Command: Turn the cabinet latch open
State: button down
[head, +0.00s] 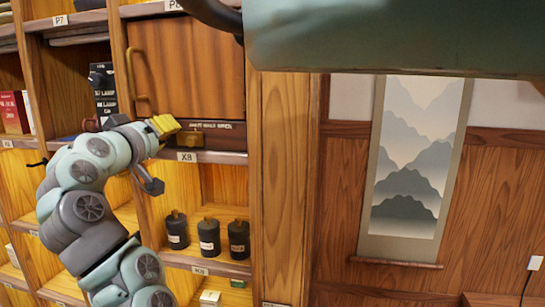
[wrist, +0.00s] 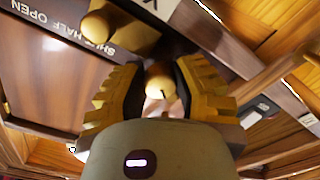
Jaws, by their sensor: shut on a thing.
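The cabinet door (head: 200,70) is a brown wooden panel with a brass pull handle (head: 138,80) at its left; it looks closed. Below it is a dark strip (head: 222,126) lettered SHUT, HALF, OPEN; in the wrist view the strip (wrist: 60,25) shows upside down. My gripper (head: 165,126), with yellow fingers, is at the strip's left end. In the wrist view my gripper (wrist: 158,78) is shut on the rounded brass end of the latch (wrist: 158,84). More brass (wrist: 105,24) shows beside the lettering. The fingers partly hide the latch, so I cannot tell which mark it points to.
A shelf labelled X8 (head: 187,156) lies just under my gripper. Three dark canisters (head: 209,236) stand on a lower shelf. Boxes (head: 15,112) fill shelves at the left. A wooden upright (head: 285,180) bounds the cabinet at right; a hanging scroll (head: 410,160) is beyond it.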

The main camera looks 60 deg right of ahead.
jog(key=n, duration=0.3)
jog(key=shift+s+d+f+n, duration=0.1)
jog(key=shift+s+d+n, duration=0.05)
jog(key=shift+n, duration=1.95)
jog(key=c, duration=1)
grip_release()
jog(key=shift+o, duration=0.2)
